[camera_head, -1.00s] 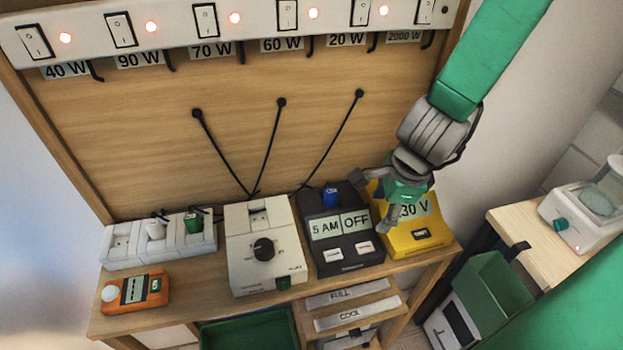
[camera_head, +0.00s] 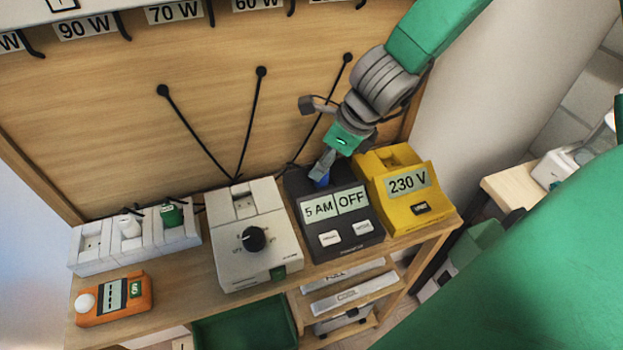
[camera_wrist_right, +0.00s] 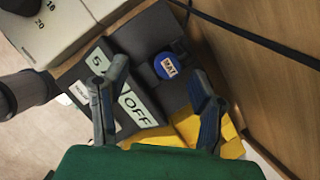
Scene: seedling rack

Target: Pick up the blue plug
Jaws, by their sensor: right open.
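The blue plug (camera_wrist_right: 168,66) sits upright in the dark timer box (camera_head: 345,254), which reads "5 AM" and "OFF". In the wrist view its round top with a small label shows between my right gripper's fingertips. In the head view only a bit of the blue plug (camera_head: 321,182) shows, behind a finger. My right gripper (camera_head: 313,137) is open over the back of the timer box, and it also shows in the wrist view (camera_wrist_right: 157,68). Its fingers look apart from the plug. My left gripper is not in view.
A yellow "230 V" box (camera_head: 408,214) stands right of the timer, and a white dial box (camera_head: 262,262) left. Further left are a white socket strip (camera_head: 150,247) and an orange meter (camera_head: 117,304). Black cables (camera_head: 252,125) run down the wooden back panel (camera_head: 200,85).

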